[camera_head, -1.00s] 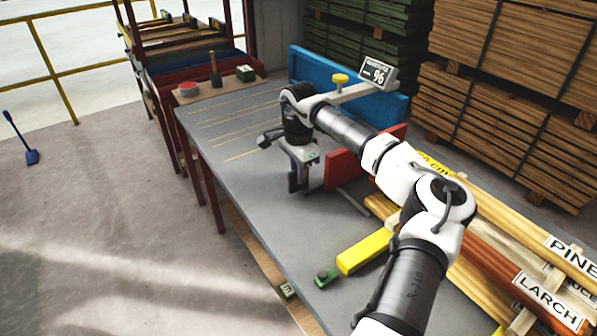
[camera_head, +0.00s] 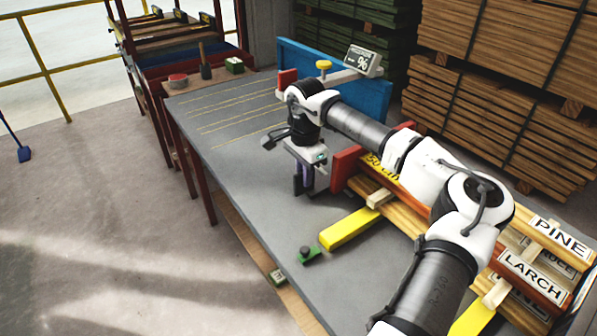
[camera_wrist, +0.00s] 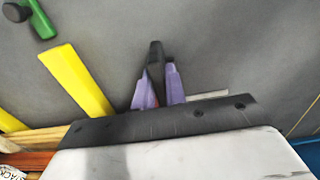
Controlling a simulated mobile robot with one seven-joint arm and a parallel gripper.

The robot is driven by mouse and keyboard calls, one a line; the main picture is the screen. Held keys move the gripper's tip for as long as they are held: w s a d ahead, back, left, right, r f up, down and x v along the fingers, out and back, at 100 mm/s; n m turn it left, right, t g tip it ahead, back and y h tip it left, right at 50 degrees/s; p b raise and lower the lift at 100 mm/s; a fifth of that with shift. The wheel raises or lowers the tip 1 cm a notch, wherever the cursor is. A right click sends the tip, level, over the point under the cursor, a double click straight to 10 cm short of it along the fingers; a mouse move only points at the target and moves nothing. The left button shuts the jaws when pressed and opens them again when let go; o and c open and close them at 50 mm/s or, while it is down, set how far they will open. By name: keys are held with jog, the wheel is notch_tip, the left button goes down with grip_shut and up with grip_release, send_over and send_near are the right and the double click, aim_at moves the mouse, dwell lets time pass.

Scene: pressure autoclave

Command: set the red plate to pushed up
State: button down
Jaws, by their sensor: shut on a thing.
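My gripper (camera_head: 303,184) points down just left of the plate, low over the table. In the wrist view its purple fingers (camera_wrist: 158,88) are shut on a narrow dark piece (camera_wrist: 155,60), which looks like a handle. A trace of red shows between the fingers. How the dark piece joins the plate is hidden.
Boards marked PINE and LARCH (camera_head: 532,277) lie right of the plate, on yellow bars (camera_head: 348,230). A green piece with a black knob (camera_head: 308,255) sits near the table's front edge. The table's left part is clear.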

jog(key=shift+s+d, duration=0.25)
jog(key=shift+s, duration=0.1)
jog(key=c, duration=1.4)
grip_release()
jog(key=shift+c, duration=0.2)
jog(key=shift+r, duration=0.15)
notch_tip(320, 180, up, 14)
jog(key=b, duration=0.1)
jog(key=shift+f+b, duration=0.2)
jog(key=shift+b, duration=0.15)
